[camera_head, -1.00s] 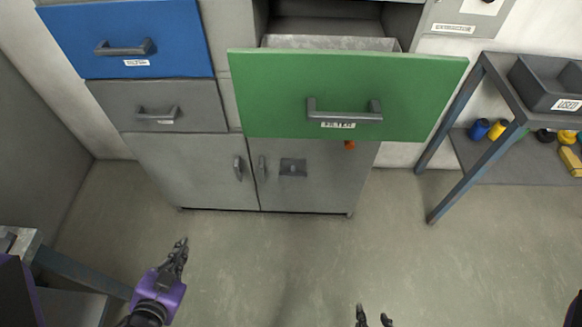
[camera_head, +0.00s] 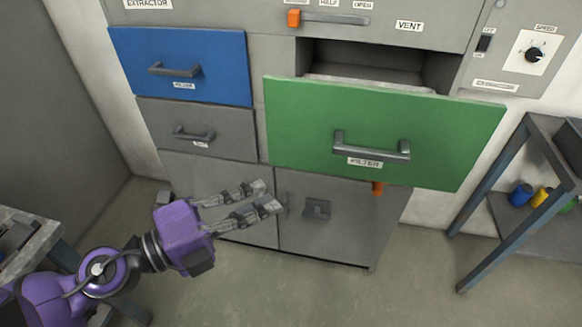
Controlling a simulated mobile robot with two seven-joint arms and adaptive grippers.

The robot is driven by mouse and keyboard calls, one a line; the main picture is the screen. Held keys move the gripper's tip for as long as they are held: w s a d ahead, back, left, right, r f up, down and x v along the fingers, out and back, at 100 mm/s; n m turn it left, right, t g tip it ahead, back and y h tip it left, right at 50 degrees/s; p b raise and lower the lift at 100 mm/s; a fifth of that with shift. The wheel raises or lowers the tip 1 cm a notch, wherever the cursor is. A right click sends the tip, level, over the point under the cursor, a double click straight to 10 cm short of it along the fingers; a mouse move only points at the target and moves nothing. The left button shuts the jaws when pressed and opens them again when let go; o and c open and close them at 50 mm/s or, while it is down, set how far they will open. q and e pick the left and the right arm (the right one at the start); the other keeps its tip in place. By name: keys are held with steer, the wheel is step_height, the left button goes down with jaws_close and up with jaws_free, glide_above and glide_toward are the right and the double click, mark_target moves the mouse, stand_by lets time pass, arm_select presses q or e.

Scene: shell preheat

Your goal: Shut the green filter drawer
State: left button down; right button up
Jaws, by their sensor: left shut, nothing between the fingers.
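The green filter drawer (camera_head: 300,140) stands pulled out of the cabinet, with a dark gap and part of its light inner tray showing behind its front. Its grey bar handle (camera_head: 372,150) has a filter label under it. My left gripper (camera_head: 268,195) is shut and empty, in front of the lower grey cabinet doors. In the picture its fingertips are below and left of the green front, not visibly touching it. My right gripper is not in view.
A blue drawer (camera_head: 215,80) and a grey drawer (camera_head: 225,130) at the left look closed. An orange-tipped lever (camera_head: 294,18) sits above the opening, and an orange piece (camera_head: 377,188) shows under the green front. A metal stand (camera_head: 490,195) is at the right, a bench (camera_head: 30,240) at lower left.

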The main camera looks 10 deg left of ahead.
arm_select(q)
steer(key=w+d+p, duration=0.3)
steer(key=w+d, duration=0.1)
steer(key=w, duration=0.4)
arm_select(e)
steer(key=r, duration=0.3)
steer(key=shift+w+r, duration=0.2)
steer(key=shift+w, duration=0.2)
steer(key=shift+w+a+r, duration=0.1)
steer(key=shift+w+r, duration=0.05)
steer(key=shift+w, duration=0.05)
